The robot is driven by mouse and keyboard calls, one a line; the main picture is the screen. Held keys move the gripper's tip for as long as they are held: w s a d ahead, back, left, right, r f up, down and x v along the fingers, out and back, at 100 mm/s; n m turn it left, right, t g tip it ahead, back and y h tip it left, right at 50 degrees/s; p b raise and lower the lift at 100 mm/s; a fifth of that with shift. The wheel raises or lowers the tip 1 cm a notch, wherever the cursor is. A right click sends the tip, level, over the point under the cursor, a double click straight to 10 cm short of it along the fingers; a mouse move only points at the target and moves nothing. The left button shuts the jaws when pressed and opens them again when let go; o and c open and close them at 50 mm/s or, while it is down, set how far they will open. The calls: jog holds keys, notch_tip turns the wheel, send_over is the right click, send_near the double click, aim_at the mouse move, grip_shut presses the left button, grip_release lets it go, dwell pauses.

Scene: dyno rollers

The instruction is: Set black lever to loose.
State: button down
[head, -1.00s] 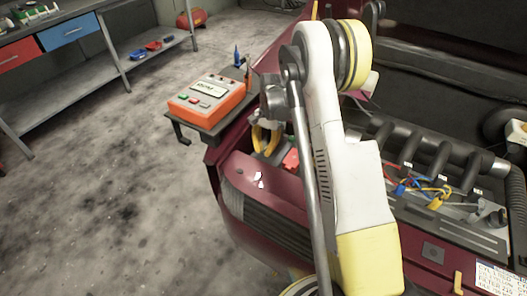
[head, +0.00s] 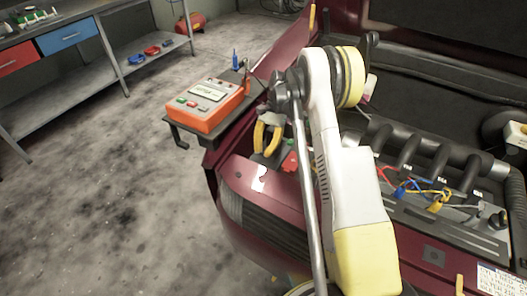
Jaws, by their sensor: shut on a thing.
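My gripper (head: 266,150) has yellow fingers and points down at the front corner of the dark red car's engine bay, just left of a small red part (head: 290,162). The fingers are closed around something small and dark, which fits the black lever. The lever's shape and setting cannot be made out, as the fingers hide most of it. My white and yellow arm stands in front of the middle of the bay and hides part of it.
An orange device (head: 207,105) with buttons and a screen sits on a dark tray (head: 178,125) left of the gripper. The engine (head: 420,160) with colored wires (head: 430,195) lies to the right. A workbench (head: 90,65) stands far left; the floor between is clear.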

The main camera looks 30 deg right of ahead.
jog(key=c, duration=1.3)
grip_release()
jog(key=v, duration=1.2)
